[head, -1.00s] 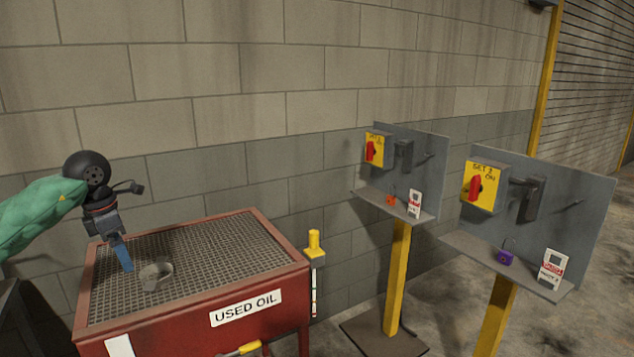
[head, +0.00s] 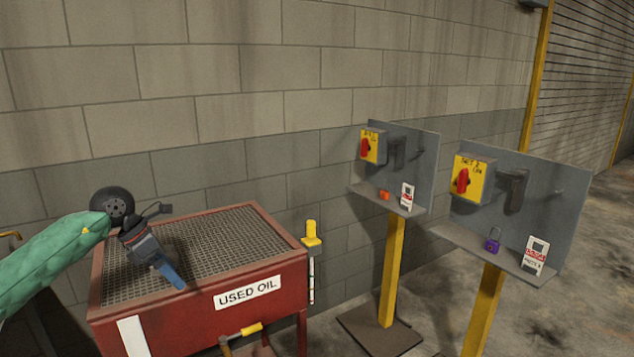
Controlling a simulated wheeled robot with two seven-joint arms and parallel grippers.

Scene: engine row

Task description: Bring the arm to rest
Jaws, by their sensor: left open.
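My left gripper (head: 172,277) hangs over the front left of the red used-oil bin (head: 205,312), its blue fingers tilted down and to the right. It is open, and I see nothing held in it. My left arm comes in from the left in a green sleeve (head: 50,258). The small grey ring-like part seen earlier on the bin's grating is not visible now; the gripper may cover it. My right gripper is not in view.
Two posted panels stand to the right, with yellow-and-red switches (head: 372,146) (head: 472,181), an orange lock (head: 385,195), a purple lock (head: 492,241) and white tags (head: 407,196) (head: 536,256). A yellow-topped dipstick-like rod (head: 312,234) is at the bin's right corner. A block wall is behind.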

